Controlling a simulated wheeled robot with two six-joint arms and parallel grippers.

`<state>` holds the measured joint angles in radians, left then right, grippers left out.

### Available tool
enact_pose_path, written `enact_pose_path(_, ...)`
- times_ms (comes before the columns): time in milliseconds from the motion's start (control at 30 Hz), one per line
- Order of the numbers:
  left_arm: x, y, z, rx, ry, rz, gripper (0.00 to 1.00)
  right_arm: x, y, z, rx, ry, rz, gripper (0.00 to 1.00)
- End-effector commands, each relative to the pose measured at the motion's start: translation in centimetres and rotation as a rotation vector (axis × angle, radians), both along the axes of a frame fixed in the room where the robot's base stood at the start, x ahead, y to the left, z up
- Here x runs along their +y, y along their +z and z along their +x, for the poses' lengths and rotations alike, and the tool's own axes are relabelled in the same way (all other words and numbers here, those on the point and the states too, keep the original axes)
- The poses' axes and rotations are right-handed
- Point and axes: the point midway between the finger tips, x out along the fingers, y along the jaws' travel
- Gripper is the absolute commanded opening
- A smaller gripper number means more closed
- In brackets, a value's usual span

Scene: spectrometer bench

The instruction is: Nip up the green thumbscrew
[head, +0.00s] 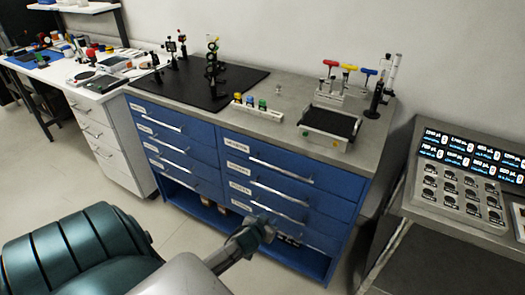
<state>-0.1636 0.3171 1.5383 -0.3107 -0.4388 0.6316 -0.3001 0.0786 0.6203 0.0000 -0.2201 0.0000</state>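A small green-topped piece (262,104) stands at the right end of a white rack on the blue cabinet's grey top. It is too small to tell whether it is the green thumbscrew. Another small green spot (334,143) shows on the front of a dark-topped tray device; its shape is also unclear. My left gripper (262,228) is in front of the lower blue drawers, below the worktop and well apart from both green pieces. Its fingers are too small and dark to tell whether they are open. My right gripper is not in view.
The blue drawer cabinet (235,160) has protruding handles. Optical posts (212,65) stand on a black breadboard (200,90). Coloured T-handle tools (347,70) stand at the back. A control console (460,185) is at right. Floor is clear at left.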

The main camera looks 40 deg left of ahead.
Motion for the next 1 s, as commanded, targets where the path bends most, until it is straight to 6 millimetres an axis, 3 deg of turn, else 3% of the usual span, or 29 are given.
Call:
enact_pose_path(200,-0.2,-3.5,-1.8,0.069,-0.005,-0.002,0.37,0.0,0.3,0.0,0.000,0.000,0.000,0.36)
enact_pose_path(400,-0.2,-5.2,-2.8,0.104,-0.009,-0.002,0.37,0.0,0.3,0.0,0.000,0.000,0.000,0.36)
enact_pose_path(1000,-0.3,-5.6,-3.1,0.112,-0.010,-0.002,0.37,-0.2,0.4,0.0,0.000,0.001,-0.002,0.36)
